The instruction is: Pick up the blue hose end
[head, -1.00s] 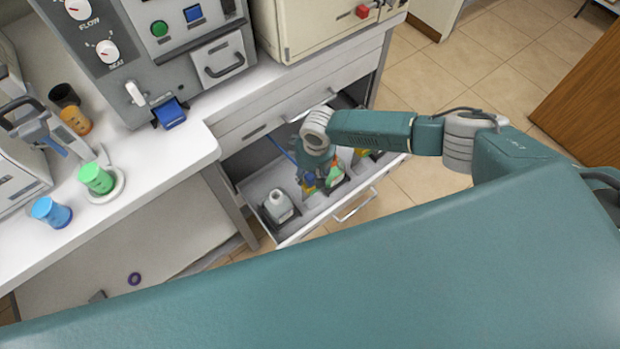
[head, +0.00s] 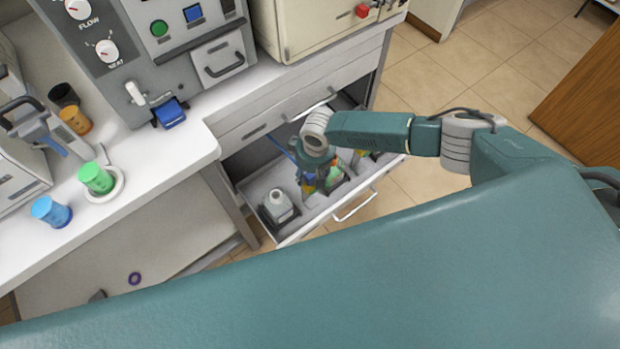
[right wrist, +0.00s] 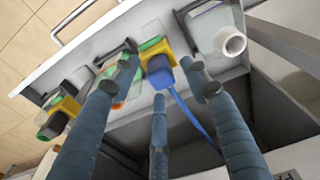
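The blue hose end (right wrist: 163,77) shows in the right wrist view, with a yellow and green part on it and a thin blue hose (right wrist: 188,118) running down to the right. It is in an open drawer (head: 292,232), where my right gripper partly hides it in the head view. My right gripper (right wrist: 160,80) has its fingers spread, two at the sides of the hose end and one below it. I see gaps between fingers and hose end. The right gripper (head: 316,174) reaches down into the drawer in the head view. My left gripper is not in view.
Another yellow and green connector (right wrist: 62,112) is at the left of the right wrist view. The drawer walls are close around the gripper. Cups stand on the counter (head: 150,180).

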